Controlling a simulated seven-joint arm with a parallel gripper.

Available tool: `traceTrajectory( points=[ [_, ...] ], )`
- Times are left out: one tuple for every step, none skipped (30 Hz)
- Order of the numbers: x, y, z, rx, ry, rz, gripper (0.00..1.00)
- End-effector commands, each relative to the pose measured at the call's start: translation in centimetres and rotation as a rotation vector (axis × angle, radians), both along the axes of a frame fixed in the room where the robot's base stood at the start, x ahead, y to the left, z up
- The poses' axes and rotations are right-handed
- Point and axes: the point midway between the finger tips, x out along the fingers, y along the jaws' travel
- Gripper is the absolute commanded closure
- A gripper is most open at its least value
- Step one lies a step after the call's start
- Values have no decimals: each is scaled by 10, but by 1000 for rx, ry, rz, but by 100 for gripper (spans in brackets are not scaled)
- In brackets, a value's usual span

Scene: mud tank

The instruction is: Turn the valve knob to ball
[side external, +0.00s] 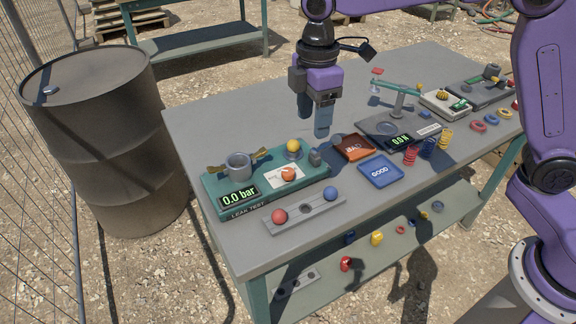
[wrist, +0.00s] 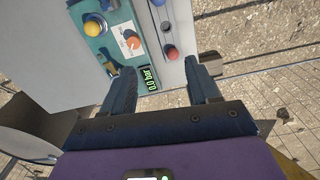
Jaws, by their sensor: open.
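The orange valve knob (side external: 289,174) sits on a white dial plate on top of the teal leak test unit (side external: 265,192); it also shows in the wrist view (wrist: 133,42). The dial's markings are too small to read. The unit's display (side external: 239,196) reads 0.0 bar. A yellow ball (side external: 293,146) rests in a holder behind the knob. My gripper (side external: 322,128) hangs above the table, up and to the right of the knob in the side view. In the wrist view my gripper (wrist: 157,76) is open and empty, with the knob beyond its fingertips.
A grey cup (side external: 238,166) with brass clamps stands on the unit's left. A grey rack (side external: 305,210) with a red ball (side external: 279,216) and a blue ball (side external: 330,193) lies in front. Bad (side external: 354,147) and good (side external: 380,171) trays are to the right.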

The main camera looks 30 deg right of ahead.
Motion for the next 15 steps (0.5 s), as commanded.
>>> traceTrajectory(
  points=[
    [18,6,-4,-2,2,18,40],
    [27,8,-5,-3,3,30,40],
    [37,10,-6,-3,2,45,40],
    [44,11,-7,-3,3,56,40],
    [50,11,-8,-4,4,63,40],
    [57,13,-9,-3,3,74,40],
    [61,13,-10,-3,3,81,40],
    [64,13,-10,-3,3,85,40],
    [67,14,-11,-4,4,91,40],
    [69,14,-12,-4,4,95,40],
    [70,14,-12,-4,4,97,40],
    [71,14,-14,-4,4,98,40],
    [71,14,-16,-4,4,99,40],
    [71,14,-18,-4,4,99,40],
    [71,14,-22,-4,5,99,40]
  ],
)
